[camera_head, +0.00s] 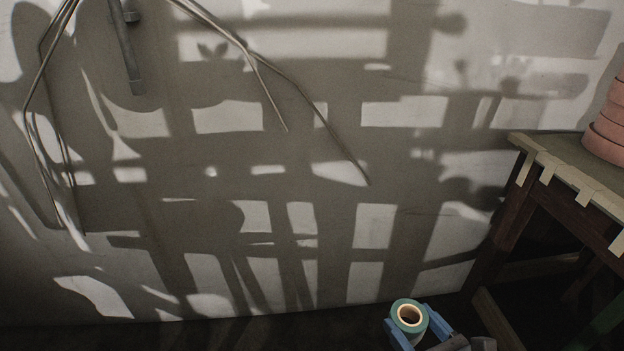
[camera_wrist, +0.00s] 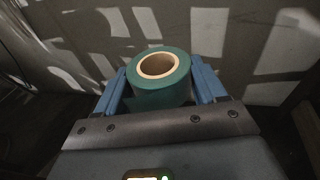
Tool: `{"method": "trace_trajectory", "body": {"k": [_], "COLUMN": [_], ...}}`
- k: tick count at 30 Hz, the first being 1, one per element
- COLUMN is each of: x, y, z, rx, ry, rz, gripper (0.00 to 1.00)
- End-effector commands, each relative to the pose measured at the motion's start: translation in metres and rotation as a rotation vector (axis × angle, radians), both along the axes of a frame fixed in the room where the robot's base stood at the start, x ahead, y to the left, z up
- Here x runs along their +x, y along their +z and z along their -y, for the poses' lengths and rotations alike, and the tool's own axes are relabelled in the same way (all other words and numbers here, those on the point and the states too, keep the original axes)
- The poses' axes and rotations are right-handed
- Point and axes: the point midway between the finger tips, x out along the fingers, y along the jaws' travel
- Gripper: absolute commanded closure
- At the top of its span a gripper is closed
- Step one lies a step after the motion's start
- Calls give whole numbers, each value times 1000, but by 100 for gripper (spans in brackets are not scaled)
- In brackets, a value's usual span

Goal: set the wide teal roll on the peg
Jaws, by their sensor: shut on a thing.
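The wide teal roll (camera_head: 424,322) has a pale cardboard core with an open hole. It is low at the bottom of the head view, right of centre. My gripper (camera_head: 418,324) has its blue fingers on either side of the roll and is shut on it. In the wrist view the teal roll (camera_wrist: 160,92) sits between the two blue fingers of my gripper (camera_wrist: 160,85), with its hole facing up toward the camera and slightly tilted. I cannot make out the peg in either view.
A wooden table (camera_head: 570,177) with pale tape strips on its edge stands at the right. A stack of pink rolls (camera_head: 607,130) is on it. A wall (camera_head: 250,200) with strong shadows fills the back. Thin bent stalks (camera_head: 270,90) hang before it. The floor is dark.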

Motion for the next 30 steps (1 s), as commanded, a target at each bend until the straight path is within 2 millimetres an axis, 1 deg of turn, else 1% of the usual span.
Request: {"method": "trace_trajectory", "body": {"k": [1, 5, 6, 9, 12, 15, 20, 23, 26, 29, 30], "x": [4, 13, 15, 17, 18, 18, 18, 18, 15, 10, 7], "y": [2, 4, 5, 6, 6, 6, 7, 10, 15, 23, 27], "z": [15, 53, 66, 91, 104, 109, 108, 98, 73, 36, 19], "rx": [3, 3, 1, 1, 0, -1, 0, 0, 1, 1, 0], "ry": [-50, -174, -217, -295, -339, -356, -355, -339, -303, -249, -223], "rz": [1, 1, 1, 1, 0, 0, 0, -2, -7, -14, -17], "gripper": [60, 60, 60, 60, 60, 60, 60, 60, 60, 60, 60]}}
